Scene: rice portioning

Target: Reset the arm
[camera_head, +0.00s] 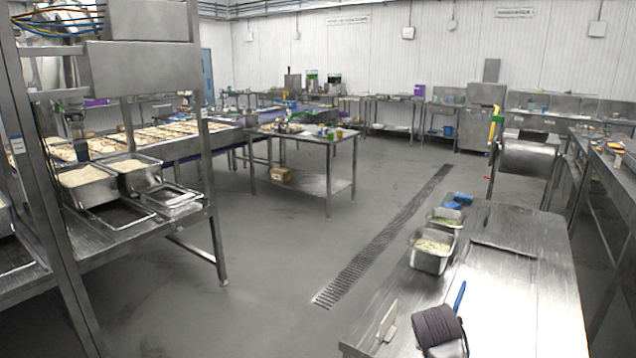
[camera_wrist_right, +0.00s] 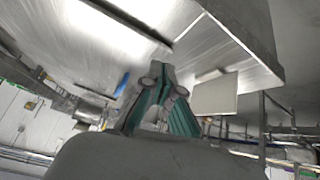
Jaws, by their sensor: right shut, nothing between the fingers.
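My right gripper (camera_wrist_right: 164,78) shows in the right wrist view, shut with nothing held; its fingers have teal sides. It is seen against a bright steel table top, and I cannot tell its exact gap from it. A flat white board (camera_wrist_right: 215,95) shows just right of the fingers, and a blue piece (camera_wrist_right: 122,84) to their left. My left gripper shows in neither view.
Pans (camera_head: 88,186) stand on the left rack. The floor between (camera_head: 270,270) is clear.

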